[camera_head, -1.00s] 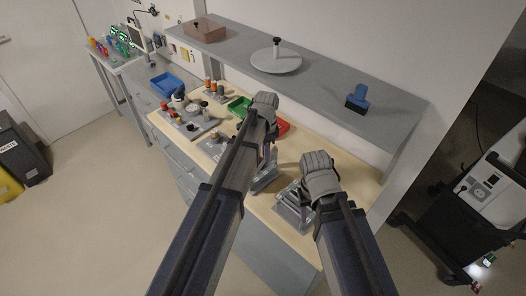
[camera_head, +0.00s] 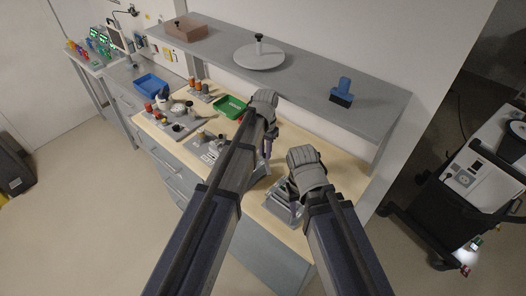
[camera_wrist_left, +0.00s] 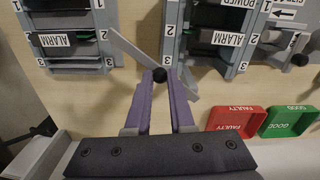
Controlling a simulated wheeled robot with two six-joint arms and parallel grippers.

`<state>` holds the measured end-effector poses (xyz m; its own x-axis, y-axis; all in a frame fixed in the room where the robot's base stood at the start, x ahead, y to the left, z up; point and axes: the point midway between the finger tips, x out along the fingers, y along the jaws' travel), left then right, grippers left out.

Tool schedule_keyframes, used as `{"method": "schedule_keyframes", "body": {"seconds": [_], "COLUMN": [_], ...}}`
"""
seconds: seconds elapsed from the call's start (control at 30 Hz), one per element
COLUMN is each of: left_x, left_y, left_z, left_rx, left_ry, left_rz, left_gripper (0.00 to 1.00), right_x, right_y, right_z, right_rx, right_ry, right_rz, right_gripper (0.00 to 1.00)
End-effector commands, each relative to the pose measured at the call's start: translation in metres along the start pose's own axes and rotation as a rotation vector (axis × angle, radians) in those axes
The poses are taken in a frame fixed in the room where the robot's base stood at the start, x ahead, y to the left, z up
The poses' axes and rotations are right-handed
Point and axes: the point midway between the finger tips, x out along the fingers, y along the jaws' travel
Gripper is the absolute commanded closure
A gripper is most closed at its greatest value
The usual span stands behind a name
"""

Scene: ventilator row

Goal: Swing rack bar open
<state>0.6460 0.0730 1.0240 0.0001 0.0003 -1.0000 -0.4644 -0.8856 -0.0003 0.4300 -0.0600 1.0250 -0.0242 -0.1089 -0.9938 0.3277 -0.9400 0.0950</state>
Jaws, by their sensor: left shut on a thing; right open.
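A rack bar (camera_wrist_left: 134,51), a light grey strip, runs slantwise in the left wrist view, with a black knob (camera_wrist_left: 160,74) on it. My left gripper (camera_wrist_left: 161,84) has its purple fingers closed around this knob. The bar's upper end lies beside a rack (camera_wrist_left: 72,47) with slots numbered 1 to 3 and an ALARM module; a second rack (camera_wrist_left: 205,50) stands to the right. In the head view my left gripper (camera_head: 267,152) is over the bench, its tips mostly hidden by my arm. My right gripper (camera_head: 294,205) is open, low over the bench, partly hidden by its wrist.
A red FAULTY tray (camera_wrist_left: 238,121) and a green GOOD tray (camera_wrist_left: 288,121) lie right of my left gripper. A grey shelf (camera_head: 300,75) overhangs the bench's back. A blue bin (camera_head: 150,85) and small items fill the left end. A cart (camera_head: 465,185) stands right.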

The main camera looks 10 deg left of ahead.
Motion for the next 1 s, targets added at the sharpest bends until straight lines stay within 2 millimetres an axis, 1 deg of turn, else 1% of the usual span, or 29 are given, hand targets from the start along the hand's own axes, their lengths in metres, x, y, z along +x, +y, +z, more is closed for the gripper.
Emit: {"method": "schedule_keyframes", "body": {"seconds": [0.53,0.57,0.8,0.83,1.0], "left_x": [0.0001,0.0001,0.0001,0.0,0.0], "left_y": [0.0015,0.0015,0.0012,0.0012,0.001], "left_z": [-0.001,-0.001,-0.001,-0.001,-0.0011], "left_rx": [-0.02,-0.02,-0.02,-0.02,-0.02], "left_ry": [0.0,0.0,0.0,0.0,0.0], "left_rz": [0.001,0.001,0.001,0.001,0.0], "left_gripper": [1.0,0.77,0.5,0.48,0.48], "right_x": [0.0001,0.0001,0.0001,0.0,0.0], "right_y": [0.0,0.0,0.0,0.0,0.0], "right_z": [0.0,0.0,0.0,0.0,0.0], "right_rx": [0.0,0.0,0.0,0.0,0.0], "right_ry": [0.0,0.0,0.0,0.0,0.0], "right_rz": [0.0,0.0,0.0,0.0,0.0], "right_gripper": [0.5,0.5,0.5,0.5,0.5]}}
